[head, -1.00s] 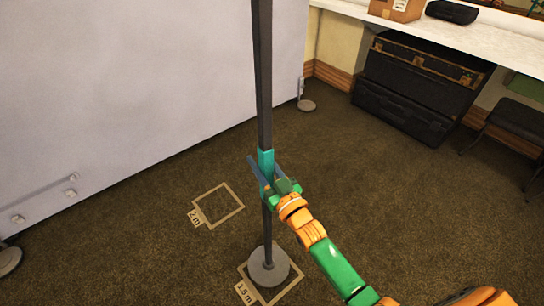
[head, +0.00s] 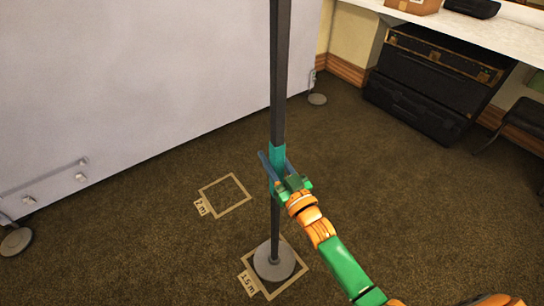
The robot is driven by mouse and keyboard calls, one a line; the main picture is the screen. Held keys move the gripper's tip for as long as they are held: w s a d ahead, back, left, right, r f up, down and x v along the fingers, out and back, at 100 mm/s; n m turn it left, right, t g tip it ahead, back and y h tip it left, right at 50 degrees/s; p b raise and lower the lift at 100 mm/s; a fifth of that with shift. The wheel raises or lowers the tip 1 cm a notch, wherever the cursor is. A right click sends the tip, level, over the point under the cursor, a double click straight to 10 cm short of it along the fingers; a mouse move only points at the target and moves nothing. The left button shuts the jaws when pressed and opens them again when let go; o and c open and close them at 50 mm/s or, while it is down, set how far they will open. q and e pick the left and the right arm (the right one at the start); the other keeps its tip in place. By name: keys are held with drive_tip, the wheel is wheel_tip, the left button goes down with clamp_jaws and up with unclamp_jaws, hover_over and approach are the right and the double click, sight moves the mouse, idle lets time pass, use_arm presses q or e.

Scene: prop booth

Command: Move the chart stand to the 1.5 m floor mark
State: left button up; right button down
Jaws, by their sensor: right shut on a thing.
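The chart stand is a dark upright pole (head: 279,80) with a teal grip band (head: 277,157) and a round grey base (head: 273,261). Its top is out of the frame. I cannot tell whether the base touches the carpet. My right gripper (head: 276,172) is shut on the pole at the teal band. My left gripper is not in view.
The 2 m floor mark (head: 226,196) lies empty farther back on the left. A grey panel (head: 120,80) on footed supports stands behind. Black cases (head: 425,90) sit under a white counter (head: 500,35) at the back right, near a dark chair (head: 522,122). The carpet around the stand is clear.

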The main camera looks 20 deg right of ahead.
drive_tip(key=shift+r, duration=0.25)
drive_tip(key=shift+f, duration=0.1)
drive_tip(key=shift+f+b, duration=0.55)
drive_tip(key=shift+f, duration=0.35)
drive_tip(key=shift+f+b, duration=0.55)
drive_tip(key=shift+b, duration=0.1)
drive_tip(key=shift+f+b, duration=0.9)
drive_tip(key=shift+f, duration=0.15)
idle(0.8)
drive_tip(key=shift+c, duration=2.2)
unclamp_jaws()
drive_tip(key=shift+s, duration=0.1)
